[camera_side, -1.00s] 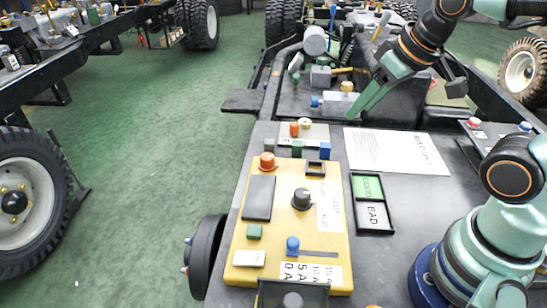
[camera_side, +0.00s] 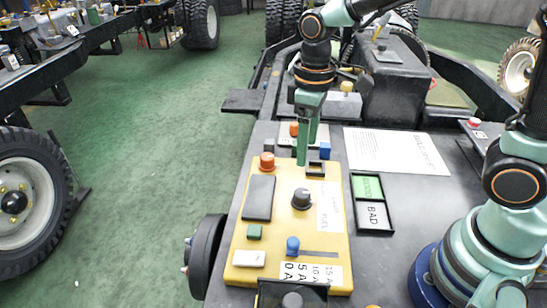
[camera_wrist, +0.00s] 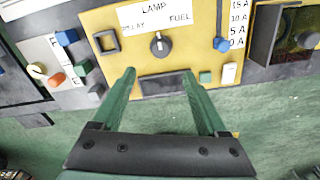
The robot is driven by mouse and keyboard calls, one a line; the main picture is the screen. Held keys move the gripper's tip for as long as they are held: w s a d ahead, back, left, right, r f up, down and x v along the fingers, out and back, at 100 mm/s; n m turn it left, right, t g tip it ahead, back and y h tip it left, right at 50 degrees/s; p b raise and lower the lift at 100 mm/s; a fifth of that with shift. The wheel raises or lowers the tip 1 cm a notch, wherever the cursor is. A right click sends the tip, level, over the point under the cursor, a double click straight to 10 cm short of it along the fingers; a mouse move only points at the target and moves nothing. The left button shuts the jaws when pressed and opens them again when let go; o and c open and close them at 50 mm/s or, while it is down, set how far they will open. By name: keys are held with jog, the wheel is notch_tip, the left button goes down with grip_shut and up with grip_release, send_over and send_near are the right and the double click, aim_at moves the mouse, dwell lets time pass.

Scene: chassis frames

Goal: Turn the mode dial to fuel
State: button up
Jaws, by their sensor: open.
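The mode dial (camera_side: 301,199) is a dark round knob on the yellow panel (camera_side: 315,262). In the wrist view the dial (camera_wrist: 160,44) has LAMP printed above it, RELAY at its left and FUEL at its right. Its pale pointer mark looks aimed up toward LAMP, though it is small. My gripper (camera_side: 303,160) points down over the far edge of the panel, behind the dial. In the wrist view my gripper (camera_wrist: 158,73) has its green fingers spread and empty, with the dial beyond the tips, between them and apart.
A GOOD/BAD tray (camera_side: 392,204) and white sheet (camera_side: 397,151) lie to the right.

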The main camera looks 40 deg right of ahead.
aim_at(302, 192)
notch_tip(302, 192, down, 12)
jog(key=shift+f, duration=0.15)
dwell(0.5)
grip_shut()
